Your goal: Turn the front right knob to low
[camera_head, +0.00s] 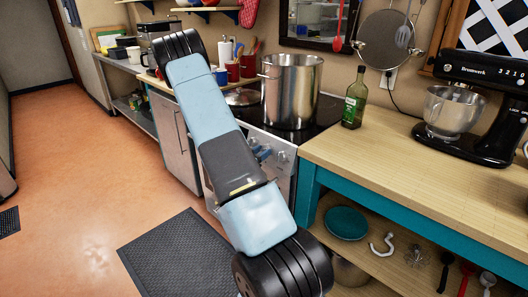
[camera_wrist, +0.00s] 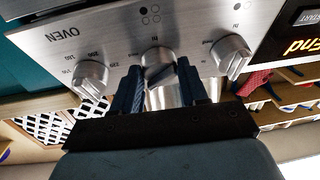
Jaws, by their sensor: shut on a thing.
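The stove (camera_head: 285,162) has a steel front panel with knobs, partly hidden behind my arm in the head view. The wrist view shows this panel (camera_wrist: 120,40) upside down. My gripper (camera_wrist: 158,70) is shut on the middle silver knob (camera_wrist: 157,57), one dark finger on each side. A dot symbol marks this knob, but its small dial print and exact setting are unclear. The oven knob (camera_wrist: 91,76) is to the left and another knob (camera_wrist: 231,57) to the right in that view, both apart from my fingers. The head view does not show my grip clearly.
A large steel pot (camera_head: 291,90) stands on the cooktop. A green bottle (camera_head: 355,97) and a black stand mixer (camera_head: 475,105) are on the wooden counter (camera_head: 400,165) to the right. A dark mat (camera_head: 180,255) lies on the floor before the stove.

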